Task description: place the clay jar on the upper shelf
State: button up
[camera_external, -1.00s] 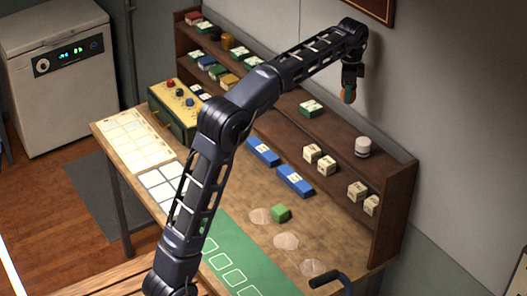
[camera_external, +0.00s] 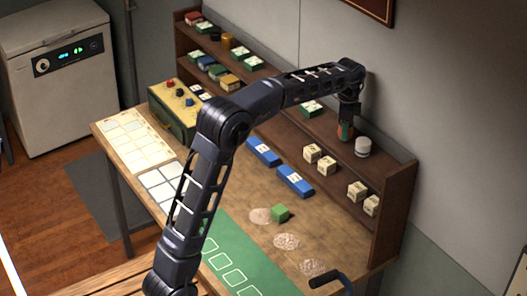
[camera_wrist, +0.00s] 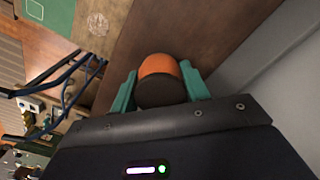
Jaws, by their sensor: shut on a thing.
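My gripper (camera_external: 346,131) is shut on the clay jar, low over the upper shelf (camera_external: 388,161). The jar (camera_wrist: 159,66) shows in the wrist view as an orange cylinder with a dark brown end, between two teal fingers. In the external view it is small and mostly hidden by the fingers. I cannot tell whether the held jar touches the shelf board.
A green-and-white box (camera_external: 311,108) stands on the upper shelf left of my gripper. Pale cubes (camera_external: 326,165) and blue boxes (camera_external: 295,181) sit below. The wall is close behind, and the shelf's right end is clear.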

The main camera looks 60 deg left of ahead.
jog(key=shift+f, duration=0.3)
jog(key=o, duration=1)
jog(key=shift+o, duration=0.2)
jog(key=shift+r, duration=0.1)
